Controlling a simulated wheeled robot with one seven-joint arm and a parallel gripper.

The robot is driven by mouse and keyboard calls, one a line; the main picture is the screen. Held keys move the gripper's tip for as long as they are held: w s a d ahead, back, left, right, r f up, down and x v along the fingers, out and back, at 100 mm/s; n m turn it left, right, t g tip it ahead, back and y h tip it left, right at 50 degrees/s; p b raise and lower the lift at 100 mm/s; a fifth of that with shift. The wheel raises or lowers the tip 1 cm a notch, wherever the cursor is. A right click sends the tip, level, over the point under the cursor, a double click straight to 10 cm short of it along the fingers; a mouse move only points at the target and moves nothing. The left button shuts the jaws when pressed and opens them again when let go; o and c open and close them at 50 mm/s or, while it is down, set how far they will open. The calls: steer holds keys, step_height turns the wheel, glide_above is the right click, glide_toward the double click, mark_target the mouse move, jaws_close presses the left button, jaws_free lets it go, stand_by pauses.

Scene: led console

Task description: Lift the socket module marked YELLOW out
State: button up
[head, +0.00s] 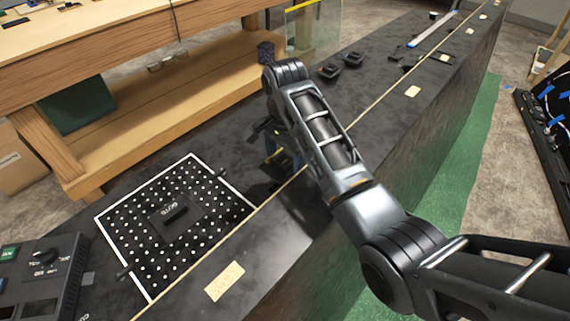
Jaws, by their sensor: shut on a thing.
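My gripper (272,150) hangs low over the dark bench top, right of the dotted board, partly hidden by my arm. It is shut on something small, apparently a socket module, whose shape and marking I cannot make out. A bit of blue shows beside the fingers. No marking YELLOW is readable in the head view. Two dark square modules with reddish parts, one to the left (329,71) and one to the right (352,59), sit on the bench beyond my arm. The console (42,275) with a knob is at the lower left, cut off by the picture edge.
A black board (108,222) with white dots and a white border lies left of my gripper, with a dark labelled block (174,214) on it. A pale card (224,281) lies in front. A dark cup (265,51) stands behind. A wooden bench (150,50) is at the back left.

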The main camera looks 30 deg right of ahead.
mark_target(285, 160)
steer(key=shift+r+p, duration=1.05)
steer(key=shift+r, duration=0.95)
steer(key=shift+w, duration=0.1)
